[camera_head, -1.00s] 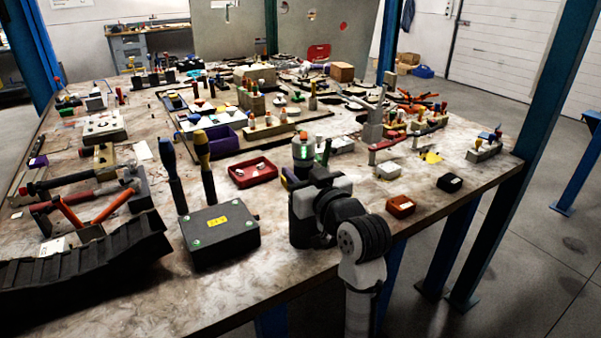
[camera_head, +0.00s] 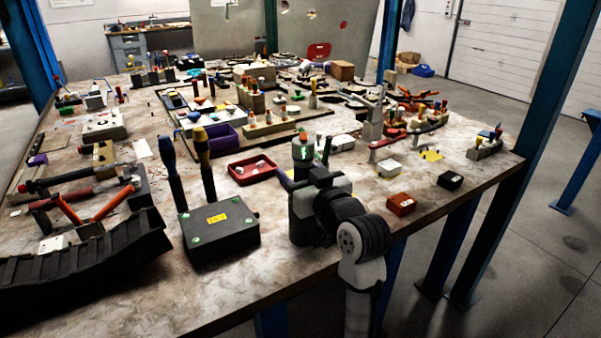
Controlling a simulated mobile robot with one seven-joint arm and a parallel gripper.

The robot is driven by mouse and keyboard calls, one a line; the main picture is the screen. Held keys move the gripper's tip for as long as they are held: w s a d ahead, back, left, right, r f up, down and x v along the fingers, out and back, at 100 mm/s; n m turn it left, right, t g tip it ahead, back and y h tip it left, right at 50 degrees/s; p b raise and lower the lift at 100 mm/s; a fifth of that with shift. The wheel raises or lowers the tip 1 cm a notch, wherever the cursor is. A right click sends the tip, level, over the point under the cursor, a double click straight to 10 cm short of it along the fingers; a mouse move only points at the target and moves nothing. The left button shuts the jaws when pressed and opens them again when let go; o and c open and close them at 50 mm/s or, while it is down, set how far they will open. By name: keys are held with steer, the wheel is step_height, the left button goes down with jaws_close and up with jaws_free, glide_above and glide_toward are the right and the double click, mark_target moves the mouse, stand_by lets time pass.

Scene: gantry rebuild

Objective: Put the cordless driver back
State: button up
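My arm rises from the bottom of the view at the near edge of the table, and my gripper (camera_head: 318,190) is at its far end. Its fingers are hidden behind my own dark wrist joints, so I cannot see whether it is open or holds anything. A grey cylindrical part with a green light (camera_head: 302,150) stands up just beyond the wrist; I cannot tell whether it belongs to my arm or is a tool. I cannot make out the cordless driver for certain anywhere on the table.
A black box with a yellow label (camera_head: 218,230) is close left of my arm, with two screwdrivers (camera_head: 203,160) upright behind it. A red tray (camera_head: 251,169) lies beyond. A small red-brown box (camera_head: 401,204) and a black box (camera_head: 450,181) lie right. Bare tabletop (camera_head: 270,270) shows in front.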

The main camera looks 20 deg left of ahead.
steer(key=shift+f, duration=0.1)
steer(key=b+v, duration=0.9)
steer(key=v, duration=0.4)
steer(key=shift+s+d+b, duration=0.25)
steer(key=shift+d+b, duration=0.05)
